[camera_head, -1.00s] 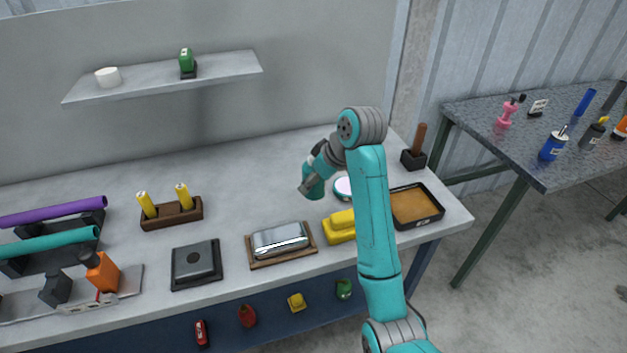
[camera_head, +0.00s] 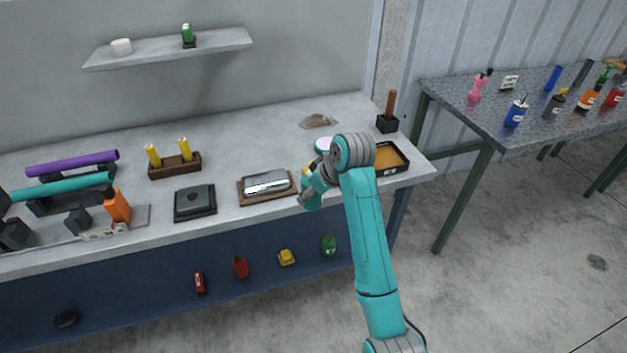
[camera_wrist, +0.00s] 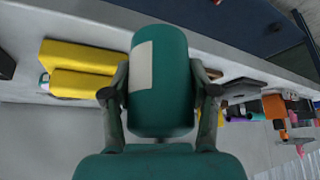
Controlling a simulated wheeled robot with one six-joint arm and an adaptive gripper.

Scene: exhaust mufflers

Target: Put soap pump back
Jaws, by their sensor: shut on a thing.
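My gripper (camera_head: 308,195) hangs over the front edge of the grey workbench (camera_head: 330,185), right of the metal box on a wooden board. In the wrist view my gripper (camera_wrist: 160,92) is shut on a teal, rounded bottle (camera_wrist: 160,110) with a plain white label. One finger presses on each side of it. I see no pump head on it, and its far end is hidden, so I cannot tell for sure that it is the soap pump.
A right-hand metal table (camera_head: 455,112) holds several bottles, including a pink one (camera_head: 477,88). On the bench stand a brown-filled tray (camera_head: 391,158), a metal box (camera_head: 267,182) and a black square plate (camera_head: 195,203). Open floor lies between bench and table.

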